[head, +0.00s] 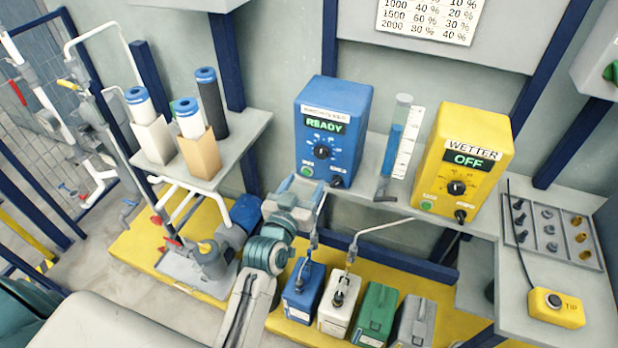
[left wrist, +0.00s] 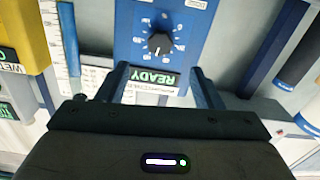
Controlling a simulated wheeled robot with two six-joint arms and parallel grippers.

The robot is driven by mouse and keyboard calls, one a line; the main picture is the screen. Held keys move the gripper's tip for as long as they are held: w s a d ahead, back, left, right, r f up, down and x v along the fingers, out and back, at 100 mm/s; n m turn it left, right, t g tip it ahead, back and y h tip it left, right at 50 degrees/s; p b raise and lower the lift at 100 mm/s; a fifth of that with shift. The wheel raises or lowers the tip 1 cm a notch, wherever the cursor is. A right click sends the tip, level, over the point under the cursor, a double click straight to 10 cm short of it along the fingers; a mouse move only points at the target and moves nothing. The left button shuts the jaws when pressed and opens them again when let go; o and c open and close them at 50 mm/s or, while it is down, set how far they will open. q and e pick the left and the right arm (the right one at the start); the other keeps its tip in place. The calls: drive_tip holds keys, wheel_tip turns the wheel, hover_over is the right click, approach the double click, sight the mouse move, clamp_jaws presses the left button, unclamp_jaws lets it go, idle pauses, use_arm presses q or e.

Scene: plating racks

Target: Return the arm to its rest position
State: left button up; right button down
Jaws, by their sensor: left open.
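My left arm comes up from the bottom of the head view, and its gripper (head: 306,187) is in front of the lower left of the blue box (head: 338,107). The box shows READY in green above a black dial. In the left wrist view the open gripper (left wrist: 160,78) has its two dark fingers apart, with the READY display (left wrist: 152,78) upside down between them in the picture and the dial (left wrist: 160,43) beyond. Nothing is seen held between the fingers. My right gripper is not in view.
A yellow box (head: 464,160) reading WETTER OFF stands right of a clear tube (head: 397,130). Several canisters, including a blue one (head: 303,292), stand below on the yellow platform. Filter cartridges (head: 211,103) stand on the left shelf. A yellow TIP button box (head: 556,308) is at the right.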

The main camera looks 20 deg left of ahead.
use_arm(q)
drive_tip(key=shift+s, duration=0.2)
drive_tip(key=shift+f, duration=0.1)
wheel_tip(320, 180, down, 23)
drive_tip(key=s+g, duration=0.3)
drive_tip(key=g, duration=0.2)
drive_tip(key=s+a+f+m+g, duration=0.15)
drive_tip(key=s+f, duration=0.25)
drive_tip(key=f, duration=0.4)
drive_tip(key=s+a+f+n+g, duration=0.1)
drive_tip(key=s+f+g, duration=0.1)
drive_tip(key=s+f, duration=0.5)
drive_tip(key=s+a+f+g, duration=0.2)
drive_tip(key=s+f, duration=0.5)
drive_tip(key=s, duration=0.4)
drive_tip(key=s+a+f+g+y, duration=0.1)
drive_tip(key=s+a+f+g, duration=0.2)
drive_tip(key=s+f, duration=0.5)
drive_tip(key=s+a+f+g, duration=0.3)
drive_tip(key=s+f, duration=0.5)
drive_tip(key=s, duration=0.6)
drive_tip(key=shift+a+m, duration=0.35)
drive_tip(key=shift+a, duration=0.15)
